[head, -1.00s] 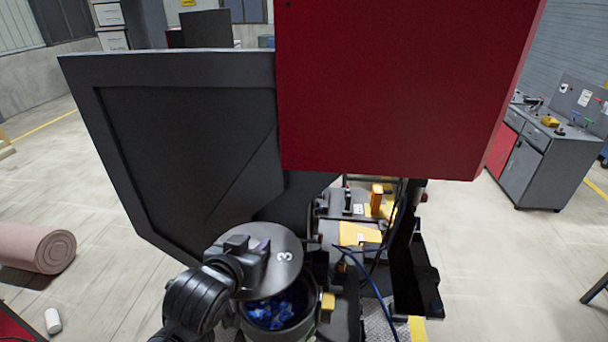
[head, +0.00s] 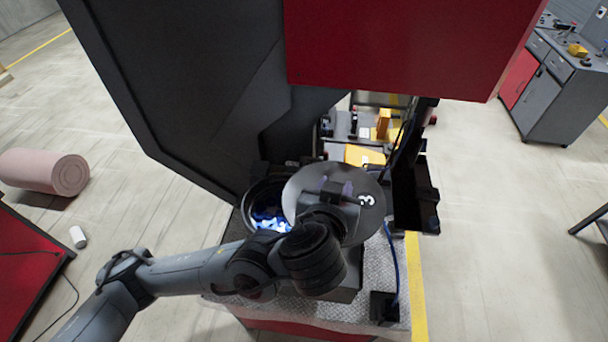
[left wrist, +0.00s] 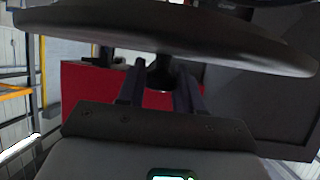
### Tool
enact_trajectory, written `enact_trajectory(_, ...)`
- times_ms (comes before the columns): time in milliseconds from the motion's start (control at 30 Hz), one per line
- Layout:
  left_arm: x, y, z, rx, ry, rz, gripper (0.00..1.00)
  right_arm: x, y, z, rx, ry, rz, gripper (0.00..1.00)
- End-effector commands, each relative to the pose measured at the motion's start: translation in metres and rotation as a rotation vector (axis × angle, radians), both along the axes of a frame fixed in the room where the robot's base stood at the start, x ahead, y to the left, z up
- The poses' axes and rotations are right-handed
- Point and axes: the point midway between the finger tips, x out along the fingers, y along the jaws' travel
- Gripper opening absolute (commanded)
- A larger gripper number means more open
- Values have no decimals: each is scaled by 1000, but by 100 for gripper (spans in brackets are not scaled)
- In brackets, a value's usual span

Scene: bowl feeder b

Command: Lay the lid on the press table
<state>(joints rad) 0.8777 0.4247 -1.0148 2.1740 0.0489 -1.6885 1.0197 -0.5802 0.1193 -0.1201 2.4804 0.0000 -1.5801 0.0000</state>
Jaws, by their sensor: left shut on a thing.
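The lid (head: 365,225) is a round grey disc marked 3. My left gripper (head: 335,192) is shut on it and holds it over the right side of the bowl (head: 249,203), which is partly uncovered and shows blue parts inside. In the left wrist view the lid (left wrist: 190,25) spans the top, and its dark knob (left wrist: 160,75) is between the fingers of my left gripper (left wrist: 160,88). The press table (head: 275,310), with a textured metal top, lies below; my arm and the lid hide much of it. My right gripper is not in view.
A red press housing (head: 400,45) and a large dark panel (head: 190,80) stand behind the lid. A blue cable (head: 391,260) runs down at the right, near a black block (head: 383,306). Bare textured top shows at the front.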

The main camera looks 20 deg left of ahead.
Motion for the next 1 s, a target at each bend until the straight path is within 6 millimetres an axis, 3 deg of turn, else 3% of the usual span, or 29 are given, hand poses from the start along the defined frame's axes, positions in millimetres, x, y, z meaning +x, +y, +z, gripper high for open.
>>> enact_trajectory(100,-4,-22,2,0,-4,-4,0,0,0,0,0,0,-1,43)
enact_trajectory(300,-8,-41,1,-1,0,-2,0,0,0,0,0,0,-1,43)
enact_trajectory(467,-10,-46,-3,0,0,0,0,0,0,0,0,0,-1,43)
enact_trajectory(667,-16,-46,-24,4,0,-1,0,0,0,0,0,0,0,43)
enact_trajectory(833,-18,-33,-44,3,0,52,0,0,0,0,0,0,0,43)
enact_trajectory(1000,-3,20,-48,0,3,133,0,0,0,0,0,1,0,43)
